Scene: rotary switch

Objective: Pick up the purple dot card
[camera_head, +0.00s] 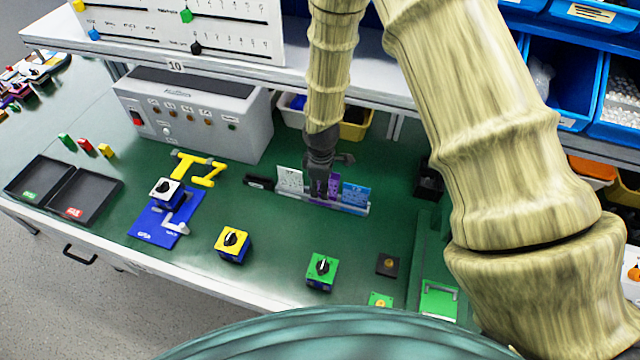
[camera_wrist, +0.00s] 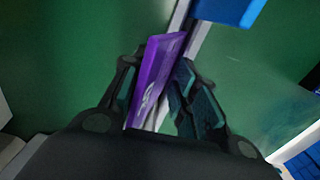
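The purple dot card (camera_head: 333,186) stands upright in a light holder (camera_head: 293,195), between a white card (camera_head: 290,179) and a blue card (camera_head: 355,194). In the wrist view the purple card (camera_wrist: 157,80) lies between the two fingers of my gripper (camera_wrist: 161,60), with its face seen at a slant. The fingers are apart, one on each side of the card; I cannot tell whether either touches it. In the head view my gripper (camera_head: 320,180) points down at the holder and hides part of it. Part of the blue card (camera_wrist: 225,10) shows in the wrist view.
A black object (camera_head: 259,182) lies left of the holder. A grey control box (camera_head: 195,112) and a yellow tool (camera_head: 200,168) stand further left. Yellow (camera_head: 233,243) and green (camera_head: 321,271) rotary switches sit in front. A shelf (camera_head: 375,80) overhangs behind. Green table between is clear.

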